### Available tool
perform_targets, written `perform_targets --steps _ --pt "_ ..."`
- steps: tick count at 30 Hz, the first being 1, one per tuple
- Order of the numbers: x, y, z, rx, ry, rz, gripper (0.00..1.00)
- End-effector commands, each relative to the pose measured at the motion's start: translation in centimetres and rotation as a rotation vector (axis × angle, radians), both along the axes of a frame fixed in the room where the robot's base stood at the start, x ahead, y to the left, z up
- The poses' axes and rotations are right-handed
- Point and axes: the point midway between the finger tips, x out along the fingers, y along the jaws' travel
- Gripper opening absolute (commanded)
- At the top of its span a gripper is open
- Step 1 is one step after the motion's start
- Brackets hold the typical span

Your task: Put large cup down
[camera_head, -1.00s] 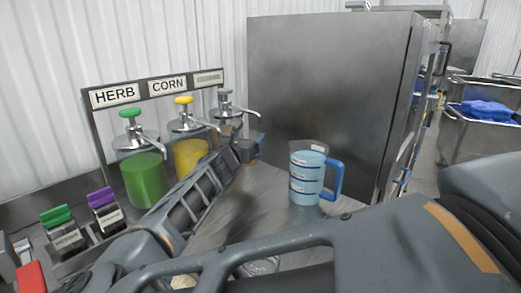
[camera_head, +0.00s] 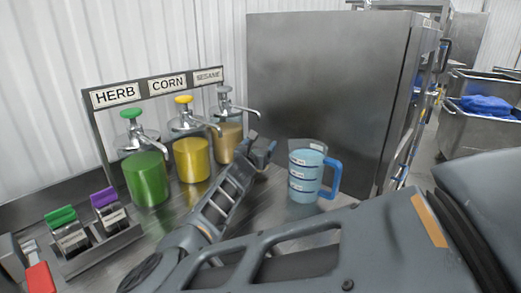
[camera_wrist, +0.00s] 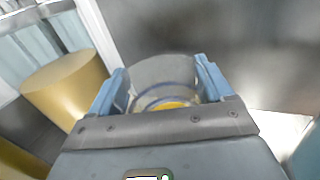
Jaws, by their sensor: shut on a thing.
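My gripper (camera_wrist: 165,95) is shut on a clear cup (camera_wrist: 165,70) in the wrist view. The cup sits between the two blue fingers, with blue rings and a little yellow showing inside it. In the head view my gripper (camera_head: 262,150) is over the steel counter, right of the sesame dispenser and left of a blue measuring jug. The cup can hardly be made out there, and I cannot tell whether its base touches the counter.
The blue measuring jug (camera_head: 304,178) stands on the counter, handle to the right. Herb (camera_head: 146,180), corn (camera_head: 191,160) and sesame (camera_head: 227,143) pump dispensers stand at the left. A large steel cabinet (camera_head: 330,80) rises behind. Some bare counter (camera_head: 262,212) lies before the jug.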

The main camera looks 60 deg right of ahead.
Motion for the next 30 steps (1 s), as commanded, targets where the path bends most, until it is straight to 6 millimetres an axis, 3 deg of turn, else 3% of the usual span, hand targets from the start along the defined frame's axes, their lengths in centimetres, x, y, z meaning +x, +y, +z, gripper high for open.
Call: perform_targets --steps 6,20,21,26,30 --pt "-0.1 -0.4 -1.7 0.000 0.001 0.000 0.42" --pt "-0.1 -0.4 -2.4 -0.001 0.001 0.000 0.42" --pt "-0.1 -0.4 -2.3 0.000 0.001 0.000 0.84" --pt "-0.1 -0.4 -2.2 0.000 0.001 0.000 0.99" --pt "-0.1 -0.4 -2.2 0.000 0.000 0.000 1.00"
